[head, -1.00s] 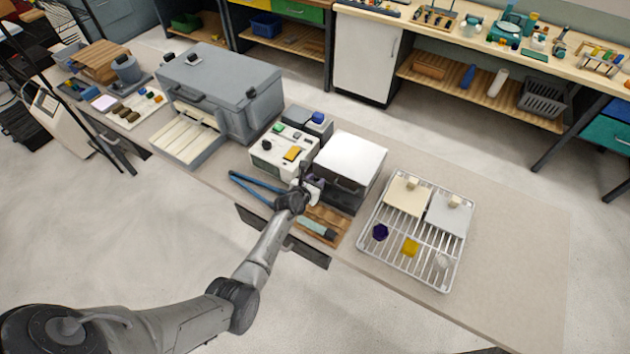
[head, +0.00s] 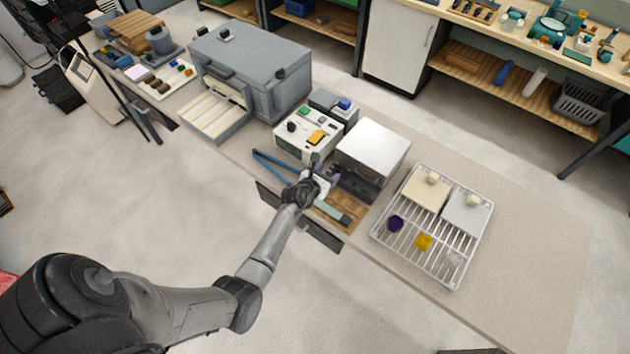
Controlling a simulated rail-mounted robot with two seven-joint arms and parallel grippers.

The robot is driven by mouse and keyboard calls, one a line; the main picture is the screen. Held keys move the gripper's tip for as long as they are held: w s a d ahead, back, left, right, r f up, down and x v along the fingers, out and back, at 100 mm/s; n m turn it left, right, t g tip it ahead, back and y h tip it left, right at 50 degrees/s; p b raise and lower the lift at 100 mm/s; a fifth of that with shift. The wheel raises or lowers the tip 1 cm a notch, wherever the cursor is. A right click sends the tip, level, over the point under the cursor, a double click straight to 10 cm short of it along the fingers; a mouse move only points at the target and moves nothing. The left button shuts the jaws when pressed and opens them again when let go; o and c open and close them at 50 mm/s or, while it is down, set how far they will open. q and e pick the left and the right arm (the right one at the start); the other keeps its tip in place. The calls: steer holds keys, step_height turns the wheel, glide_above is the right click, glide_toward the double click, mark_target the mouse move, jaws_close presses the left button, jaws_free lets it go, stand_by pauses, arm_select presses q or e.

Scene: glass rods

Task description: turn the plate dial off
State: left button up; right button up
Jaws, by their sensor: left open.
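A white control box (head: 294,146) stands mid-table with a black dial (head: 291,127), a green button (head: 304,112) and a yellow switch (head: 316,137) on top. A grey unit with a blue knob (head: 344,103) sits right behind it. I cannot tell from the picture which knob is the plate dial. A silver-topped box (head: 374,143) with a dark lower front stands to the right. My left gripper (head: 321,170) is open, in front of the control box and beside the silver-topped box's front left corner. Its fingertips are small and partly hidden by the wrist. My right gripper is out of view.
Blue tongs (head: 270,168) and a wooden tray (head: 345,208) lie near the front edge, close to my wrist. A wire rack (head: 378,236) with two lidded blocks and small coloured pieces stands right. A large grey furnace (head: 250,65) stands left. The table's right end is clear.

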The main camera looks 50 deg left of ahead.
arm_select(q)
steer(key=v, duration=0.8)
steer(key=shift+f, duration=0.1)
stand_by(0.3)
